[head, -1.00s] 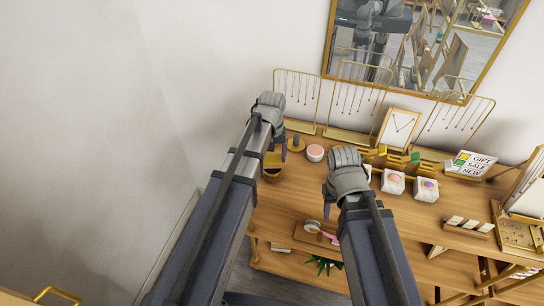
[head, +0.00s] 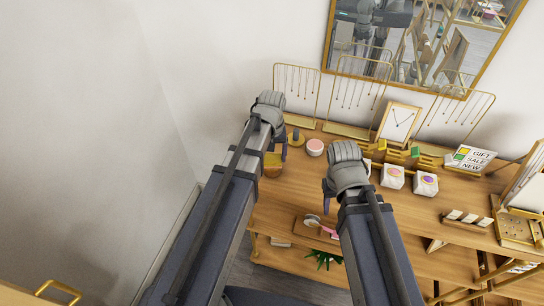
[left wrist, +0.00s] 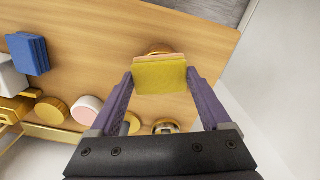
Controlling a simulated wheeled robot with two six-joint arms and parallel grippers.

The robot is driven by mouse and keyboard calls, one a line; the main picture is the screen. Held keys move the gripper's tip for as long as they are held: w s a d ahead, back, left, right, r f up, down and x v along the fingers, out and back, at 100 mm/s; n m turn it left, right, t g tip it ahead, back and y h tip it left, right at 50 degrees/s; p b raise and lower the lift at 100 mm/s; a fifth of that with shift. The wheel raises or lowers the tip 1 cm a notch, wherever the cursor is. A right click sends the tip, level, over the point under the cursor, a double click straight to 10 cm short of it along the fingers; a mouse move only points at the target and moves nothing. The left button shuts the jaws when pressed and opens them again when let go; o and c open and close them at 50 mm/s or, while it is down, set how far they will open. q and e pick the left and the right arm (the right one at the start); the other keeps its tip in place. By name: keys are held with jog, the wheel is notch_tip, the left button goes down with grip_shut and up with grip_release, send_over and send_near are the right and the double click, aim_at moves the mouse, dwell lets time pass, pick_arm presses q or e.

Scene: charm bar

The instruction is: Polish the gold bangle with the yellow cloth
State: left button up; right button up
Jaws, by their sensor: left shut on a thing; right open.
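My left gripper (left wrist: 160,82) is shut on the yellow cloth (left wrist: 160,77), a thick folded square held between its fingertips in the left wrist view. In the head view the left gripper (head: 279,152) is at the left end of the wooden table. A brown, bowl-like round thing (head: 273,172) is just below the cloth, largely covered. A gold ring-like thing (left wrist: 166,126) shows between the fingers near the wrist in the left wrist view; I cannot tell whether it is the gold bangle. My right gripper (head: 327,196) is open and empty over the table, its fingers mostly hidden by its wrist.
A pink-topped round jar (head: 315,147) stands right of the left gripper. The table (head: 290,200) is bare between my arms.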

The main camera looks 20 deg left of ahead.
pick_arm(q)
jog(key=shift+w+a, duration=0.2)
jog(key=shift+w, duration=0.4)
jog(key=shift+w+a, duration=0.15)
jog(key=shift+w, duration=0.4)
jog(key=shift+s, duration=0.15)
jog(key=shift+s+d, duration=0.25)
jog(key=shift+s, duration=0.4)
jog(key=shift+s+d, duration=0.2)
jog(key=shift+s, duration=0.45)
jog(key=shift+w, duration=0.1)
jog(key=shift+w+a, duration=0.25)
jog(key=shift+w, duration=0.4)
